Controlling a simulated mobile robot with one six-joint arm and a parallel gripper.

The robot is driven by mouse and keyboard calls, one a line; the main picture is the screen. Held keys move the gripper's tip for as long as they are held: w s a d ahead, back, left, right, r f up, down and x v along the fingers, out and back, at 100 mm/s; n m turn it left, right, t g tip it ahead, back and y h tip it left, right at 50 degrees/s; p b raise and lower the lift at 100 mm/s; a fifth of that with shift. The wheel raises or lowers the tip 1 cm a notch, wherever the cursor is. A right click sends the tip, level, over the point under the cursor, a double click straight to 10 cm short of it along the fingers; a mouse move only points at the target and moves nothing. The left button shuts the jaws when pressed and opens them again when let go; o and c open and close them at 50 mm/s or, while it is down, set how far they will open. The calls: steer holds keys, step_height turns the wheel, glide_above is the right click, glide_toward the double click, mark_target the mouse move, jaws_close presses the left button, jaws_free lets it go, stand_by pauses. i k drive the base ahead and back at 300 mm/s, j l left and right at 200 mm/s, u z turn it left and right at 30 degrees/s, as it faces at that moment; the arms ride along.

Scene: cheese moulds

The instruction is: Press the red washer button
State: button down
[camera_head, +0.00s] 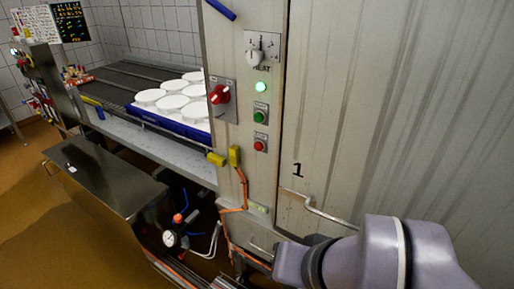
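A small red button (259,146) sits on a grey plate on the metal cabinet's control column, near the middle of the view. A green button (260,117) sits on a like plate just above it. The labels on the plates are too small to read. Part of my arm shows at the lower right, in front of the cabinet door and well below and right of the buttons. My gripper is not in view, so its opening and what it may hold are hidden.
Above the buttons are a lit green lamp (261,87), a selector switch (256,57) and a large red rotary switch (219,95). A bent door handle (318,209) juts out near my arm. White round moulds (150,96) lie on a blue tray at left. A steel box (105,185) stands lower left.

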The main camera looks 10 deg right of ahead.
mark_target(258, 146)
steer(key=i+j+z, duration=0.15)
steer(key=j, duration=0.6)
steer(key=j+z, duration=0.1)
steer(key=j, duration=0.65)
